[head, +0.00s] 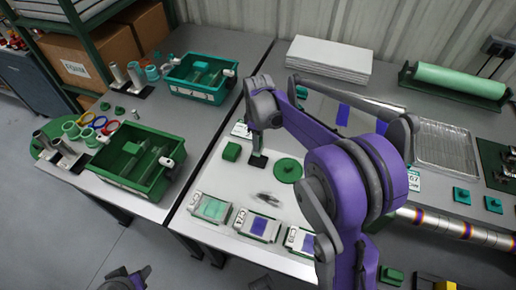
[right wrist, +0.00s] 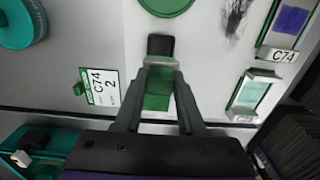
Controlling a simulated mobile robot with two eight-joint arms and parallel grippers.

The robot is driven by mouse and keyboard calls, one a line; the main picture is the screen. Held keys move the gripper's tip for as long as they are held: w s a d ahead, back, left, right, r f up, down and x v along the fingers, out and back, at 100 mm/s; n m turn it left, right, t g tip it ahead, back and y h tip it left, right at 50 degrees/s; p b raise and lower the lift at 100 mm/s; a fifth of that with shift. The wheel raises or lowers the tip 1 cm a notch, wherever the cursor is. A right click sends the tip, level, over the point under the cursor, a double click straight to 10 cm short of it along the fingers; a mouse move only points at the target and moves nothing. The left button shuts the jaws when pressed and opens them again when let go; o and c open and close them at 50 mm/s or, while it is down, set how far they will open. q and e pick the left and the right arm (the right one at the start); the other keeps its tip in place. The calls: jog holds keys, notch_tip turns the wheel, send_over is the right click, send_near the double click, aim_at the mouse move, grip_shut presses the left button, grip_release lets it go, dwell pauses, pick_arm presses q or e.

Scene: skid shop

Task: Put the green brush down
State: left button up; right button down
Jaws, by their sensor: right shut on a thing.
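My right gripper (head: 257,153) is low over the pale work mat, left of a green disc (head: 288,170). In the right wrist view its fingers (right wrist: 160,66) close together on the brush (right wrist: 160,46), of which a dark, square end shows past the fingertips. The brush also shows as a dark patch in the head view (head: 258,162). I cannot tell whether it touches the mat.
A dark smudge (head: 267,196) marks the mat below the disc. Several labelled trays, one with a teal insert (head: 213,208), line the mat's front edge. A green bin (head: 138,160) and a teal bin (head: 200,77) stand on the left bench. Bare mat surrounds the smudge.

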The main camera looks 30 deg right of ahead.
jog(key=shift+f, duration=1.9)
jog(key=shift+f+b, duration=0.55)
jog(key=shift+b, duration=0.05)
jog(key=c, duration=0.5)
grip_release()
